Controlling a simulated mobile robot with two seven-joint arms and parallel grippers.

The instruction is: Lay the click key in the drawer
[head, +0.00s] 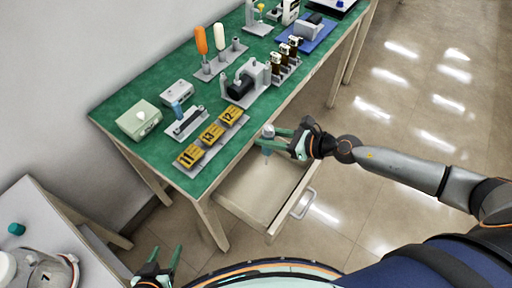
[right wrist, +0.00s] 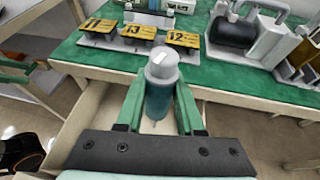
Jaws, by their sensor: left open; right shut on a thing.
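The click key (head: 268,131), a teal cylinder with a grey knob on top, is upright in my right gripper (head: 271,142). That gripper is shut on it and holds it above the open drawer. In the right wrist view the key (right wrist: 160,88) stands between the two green fingers (right wrist: 160,105). The drawer (head: 262,193) is pulled out from under the green-topped table; its pale floor shows empty where visible, and its back part is hidden under the tabletop. My left gripper (head: 158,266) is open and empty at the bottom left, away from the drawer.
Yellow blocks numbered 11, 13 and 12 (head: 212,136) sit on a grey rack near the table's front edge. A grey pump (head: 247,80) and brown bottles (head: 288,55) stand behind. A side table (head: 45,235) is at lower left. The drawer handle (head: 303,203) juts outward.

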